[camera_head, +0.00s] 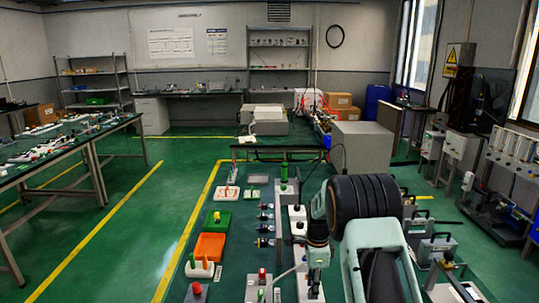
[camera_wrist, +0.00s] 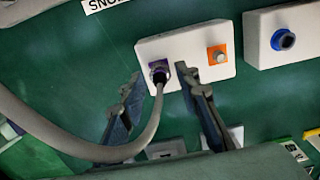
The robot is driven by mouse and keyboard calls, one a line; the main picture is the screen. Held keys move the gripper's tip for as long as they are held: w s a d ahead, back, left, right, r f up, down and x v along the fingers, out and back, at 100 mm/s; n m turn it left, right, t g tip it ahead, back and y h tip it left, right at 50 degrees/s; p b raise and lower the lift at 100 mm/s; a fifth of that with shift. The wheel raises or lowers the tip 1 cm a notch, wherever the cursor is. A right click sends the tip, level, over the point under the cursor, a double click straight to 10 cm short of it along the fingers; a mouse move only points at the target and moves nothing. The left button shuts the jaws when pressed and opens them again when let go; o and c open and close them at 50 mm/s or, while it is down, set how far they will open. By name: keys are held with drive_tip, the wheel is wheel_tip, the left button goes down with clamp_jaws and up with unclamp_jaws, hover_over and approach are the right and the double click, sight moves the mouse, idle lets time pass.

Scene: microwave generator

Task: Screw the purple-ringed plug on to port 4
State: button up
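In the wrist view a white box (camera_wrist: 211,46) carries a purple-marked socket on its left and an orange square fitting (camera_wrist: 217,55) on its right. A metal-collared plug (camera_wrist: 158,75) with a thick grey cable (camera_wrist: 145,135) sits at the purple-marked socket. I cannot tell whether it is screwed on. My gripper (camera_wrist: 158,72) is open, with one dark finger on either side of the plug and cable, apart from them. In the head view my gripper (camera_head: 316,262) points down over the bench; its fingertips are hard to make out. No port number 4 is readable.
Another white box with a blue round connector (camera_wrist: 283,40) stands at upper right in the wrist view. The grey cable loops across the left side. In the head view, orange (camera_head: 209,247) and green (camera_head: 217,219) blocks lie left of my arm.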

clamp_jaws()
drive_tip(key=shift+r, duration=0.15)
idle(0.4)
drive_tip(key=shift+r+p, duration=1.6)
drive_tip(key=shift+r, duration=1.3)
drive_tip(key=shift+s+a+f+b, duration=0.15)
drive_tip(key=shift+s+a+b, duration=0.15)
drive_tip(key=shift+s+a, duration=0.6)
drive_tip(key=shift+s+a+f+b, duration=0.1)
drive_tip(key=shift+s+a+b, duration=0.2)
drive_tip(key=shift+s+a, duration=0.6)
drive_tip(key=shift+s+d, duration=0.1)
drive_tip(key=shift+s, duration=0.05)
drive_tip(key=shift+s+a+f+b, duration=0.15)
drive_tip(key=shift+s+a+b, duration=0.2)
drive_tip(key=shift+s+a, duration=1.35)
drive_tip(key=shift+s+d, duration=0.1)
drive_tip(key=shift+s, duration=0.05)
